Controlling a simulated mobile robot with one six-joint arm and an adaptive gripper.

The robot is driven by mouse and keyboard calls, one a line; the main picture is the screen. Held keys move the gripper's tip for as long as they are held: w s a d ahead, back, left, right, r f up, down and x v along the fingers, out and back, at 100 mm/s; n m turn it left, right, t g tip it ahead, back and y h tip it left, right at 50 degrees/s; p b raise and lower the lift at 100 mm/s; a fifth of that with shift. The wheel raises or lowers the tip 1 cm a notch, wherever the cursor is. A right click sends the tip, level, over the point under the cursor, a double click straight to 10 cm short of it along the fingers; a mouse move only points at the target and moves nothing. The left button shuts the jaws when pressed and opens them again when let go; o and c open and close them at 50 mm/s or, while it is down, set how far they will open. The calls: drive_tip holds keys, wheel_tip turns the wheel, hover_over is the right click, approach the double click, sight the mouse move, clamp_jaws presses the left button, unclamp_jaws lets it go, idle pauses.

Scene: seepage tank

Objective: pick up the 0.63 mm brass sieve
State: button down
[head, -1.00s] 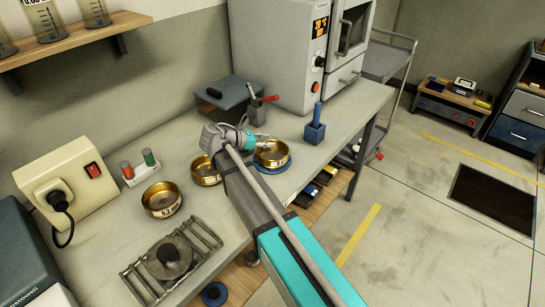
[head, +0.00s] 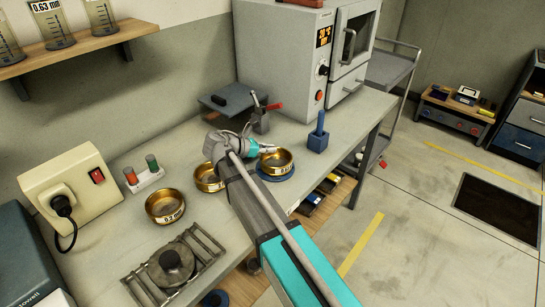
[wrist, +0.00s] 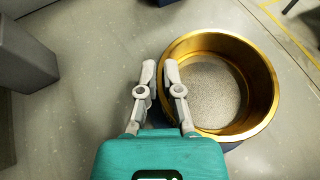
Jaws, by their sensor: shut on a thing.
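A brass sieve (head: 275,161) is on a round blue base (head: 277,177) near the bench's front edge; its label is too small to read. In the wrist view this sieve (wrist: 262,85) shows from above, with a speckled grey mesh floor. My gripper (wrist: 159,72) is shut on the left wall of its rim, one finger outside and one over the inner side. My gripper (head: 262,148) shows in the head view left of the sieve. A second brass sieve (head: 208,178) is partly hidden behind my arm. A third (head: 165,207) stands further left, its label blurred.
A blue block with an upright handle (head: 318,140) stands right of the held sieve, and an oven (head: 300,55) stands behind. A metal rack (head: 205,243) lies front left.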

sight(281, 162)
drive_tip(key=shift+r, duration=0.15)
wheel_tip(281, 162, up, 3)
drive_tip(key=p, duration=0.3)
drive_tip(key=s+d+r+p, duration=0.9)
drive_tip(key=d+p, duration=0.1)
drive_tip(key=shift+s+r, duration=0.35)
drive_tip(key=shift+s, duration=0.05)
idle(0.4)
